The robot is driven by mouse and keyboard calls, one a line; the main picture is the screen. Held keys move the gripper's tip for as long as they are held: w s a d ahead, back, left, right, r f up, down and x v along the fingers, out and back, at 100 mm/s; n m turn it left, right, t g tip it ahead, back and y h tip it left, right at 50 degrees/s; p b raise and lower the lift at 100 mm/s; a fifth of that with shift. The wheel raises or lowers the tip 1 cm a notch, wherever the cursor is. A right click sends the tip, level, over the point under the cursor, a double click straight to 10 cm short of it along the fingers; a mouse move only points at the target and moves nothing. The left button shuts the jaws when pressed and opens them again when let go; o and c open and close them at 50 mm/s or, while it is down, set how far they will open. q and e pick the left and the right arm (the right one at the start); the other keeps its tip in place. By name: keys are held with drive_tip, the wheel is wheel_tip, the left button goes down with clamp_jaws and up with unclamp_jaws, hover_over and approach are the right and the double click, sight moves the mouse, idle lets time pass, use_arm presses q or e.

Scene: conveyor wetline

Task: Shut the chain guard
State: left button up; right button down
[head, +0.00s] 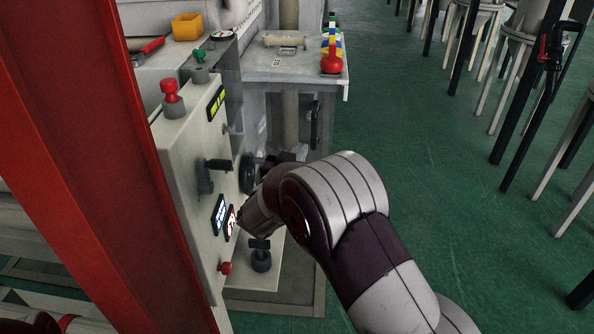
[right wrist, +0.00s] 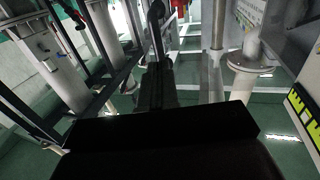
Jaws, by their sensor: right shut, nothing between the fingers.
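A clear, see-through panel with a black upright handle (head: 315,124) stands beyond the grey control panel (head: 182,150) in the head view. It looks like the chain guard, but I cannot be sure, nor can I tell how far it stands open. My right arm comes in from the lower right, and its wrist covers the area in front of the control panel's right edge. The fingers of my right gripper (right wrist: 156,85) are together and empty in the right wrist view. Their contact with any handle cannot be made out. My left gripper is not in view.
A red post (head: 95,150) fills the left side. The control panel carries a red knob (head: 172,98), a green knob (head: 199,66) and black levers. A bench (head: 290,70) with a red-based stacked light stands behind.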

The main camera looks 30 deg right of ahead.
sight(312, 135)
drive_tip(key=x, duration=0.5)
drive_tip(key=shift+d+b, duration=0.25)
drive_tip(key=shift+b, duration=0.05)
drive_tip(key=shift+w, duration=0.15)
